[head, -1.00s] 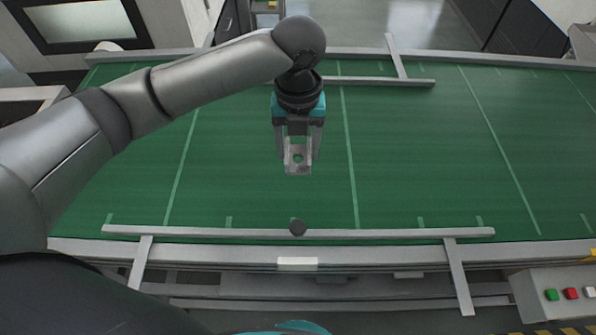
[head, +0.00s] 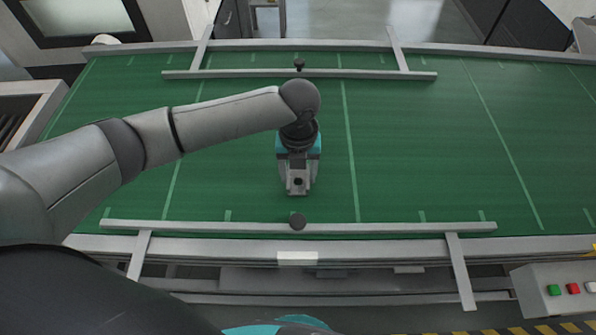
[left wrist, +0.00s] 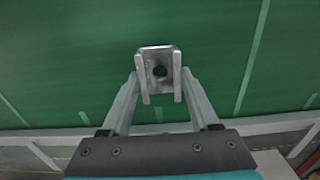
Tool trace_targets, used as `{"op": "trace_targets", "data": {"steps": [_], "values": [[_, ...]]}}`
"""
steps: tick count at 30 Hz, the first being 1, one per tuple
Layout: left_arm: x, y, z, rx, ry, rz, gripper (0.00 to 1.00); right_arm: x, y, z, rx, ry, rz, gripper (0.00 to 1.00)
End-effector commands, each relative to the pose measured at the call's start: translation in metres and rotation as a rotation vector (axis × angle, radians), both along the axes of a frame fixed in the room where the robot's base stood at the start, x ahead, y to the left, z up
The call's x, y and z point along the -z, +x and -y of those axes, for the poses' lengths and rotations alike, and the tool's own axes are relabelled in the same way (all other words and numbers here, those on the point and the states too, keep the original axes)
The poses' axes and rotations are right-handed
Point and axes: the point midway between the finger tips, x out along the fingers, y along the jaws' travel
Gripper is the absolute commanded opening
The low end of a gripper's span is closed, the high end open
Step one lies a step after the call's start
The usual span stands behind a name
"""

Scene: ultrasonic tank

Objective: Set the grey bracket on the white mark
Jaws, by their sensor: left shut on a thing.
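The grey bracket (head: 298,190) is a small metal piece with a round hole, and my left gripper (head: 298,180) is shut on it. In the left wrist view the bracket (left wrist: 152,85) sits between the two fingertips, with its hole showing. The gripper holds it over the green conveyor belt, behind the near guide rail. The white mark (head: 297,258) is a pale rectangle on the near edge of the conveyor frame, below the bracket in the head picture. I cannot make out the mark in the left wrist view. My right gripper is not in view.
A near guide rail (head: 390,228) with a dark round knob (head: 298,221) lies between bracket and mark. A far rail (head: 370,74) has another knob. A control box (head: 560,293) with coloured buttons stands at the lower right. The belt (head: 420,150) is clear.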

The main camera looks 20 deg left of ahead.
Motion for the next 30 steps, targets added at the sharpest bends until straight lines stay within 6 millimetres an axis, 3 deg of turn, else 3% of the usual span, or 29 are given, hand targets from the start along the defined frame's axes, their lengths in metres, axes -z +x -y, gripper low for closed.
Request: {"op": "trace_targets", "data": {"steps": [4,5,12,23,30], "values": [[0.003,0.0,0.0,-0.001,0.0,0.0,0.0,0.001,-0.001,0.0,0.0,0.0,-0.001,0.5],[0.003,0.0,0.0,0.0,0.0,0.0,0.65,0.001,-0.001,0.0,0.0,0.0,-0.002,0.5],[0.002,0.0,0.0,-0.001,0.0,0.0,0.92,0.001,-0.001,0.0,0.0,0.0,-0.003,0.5],[-0.007,0.001,0.0,0.0,-0.001,0.001,0.92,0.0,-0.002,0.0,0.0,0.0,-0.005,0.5],[-0.053,0.001,0.0,0.001,-0.001,0.005,0.92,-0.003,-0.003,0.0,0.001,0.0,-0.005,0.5]]}}
